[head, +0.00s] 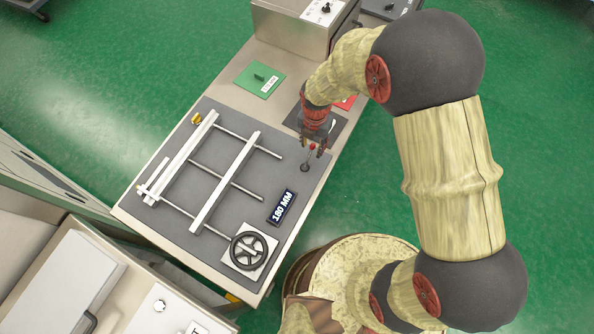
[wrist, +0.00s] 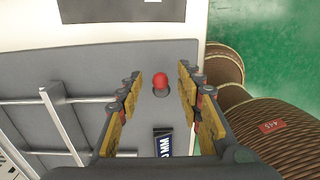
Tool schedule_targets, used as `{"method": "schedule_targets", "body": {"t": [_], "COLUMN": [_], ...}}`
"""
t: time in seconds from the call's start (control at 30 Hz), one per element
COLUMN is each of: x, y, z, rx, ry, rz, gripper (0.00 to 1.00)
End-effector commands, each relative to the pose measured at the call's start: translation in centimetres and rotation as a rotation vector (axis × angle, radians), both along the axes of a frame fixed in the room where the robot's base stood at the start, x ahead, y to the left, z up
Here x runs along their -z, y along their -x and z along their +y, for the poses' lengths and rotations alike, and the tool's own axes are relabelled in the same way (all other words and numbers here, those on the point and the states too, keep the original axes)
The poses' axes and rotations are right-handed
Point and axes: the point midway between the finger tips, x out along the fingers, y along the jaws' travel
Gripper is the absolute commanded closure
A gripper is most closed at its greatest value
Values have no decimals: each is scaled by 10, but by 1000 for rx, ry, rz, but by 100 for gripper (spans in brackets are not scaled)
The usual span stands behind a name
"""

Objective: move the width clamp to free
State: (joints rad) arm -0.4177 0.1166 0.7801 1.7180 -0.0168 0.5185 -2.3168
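A small lever with a red ball knob (head: 312,147), which looks like the width clamp, stands on the grey top of the machine, right of the rails. Its short stem rises from a dark round foot. My gripper (head: 312,152) points down over it, with fingers open. In the wrist view the red knob (wrist: 160,79) shows in the gap between the two open fingers (wrist: 160,92), apart from both. I cannot tell how far the fingertips are above or around the knob. No markings for the lever's positions are readable.
Left of the lever, two pale bars (head: 226,180) lie across thin rods. A display (head: 282,207) reads about 180 MM. A black handwheel (head: 249,251) is at the front corner. A green plate (head: 260,79) lies behind; a red plate (head: 345,102) is partly hidden by my arm.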

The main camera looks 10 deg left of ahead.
Motion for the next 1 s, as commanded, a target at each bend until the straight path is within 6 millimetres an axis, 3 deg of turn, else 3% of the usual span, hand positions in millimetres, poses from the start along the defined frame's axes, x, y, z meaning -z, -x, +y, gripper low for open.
{"method": "schedule_targets", "body": {"t": [0.8, 1.0], "x": [-67, -70], "y": [1, 1], "z": [0, 0], "rx": [0, 0], "ry": [0, 1], "rz": [0, 1], "gripper": [64, 64]}}
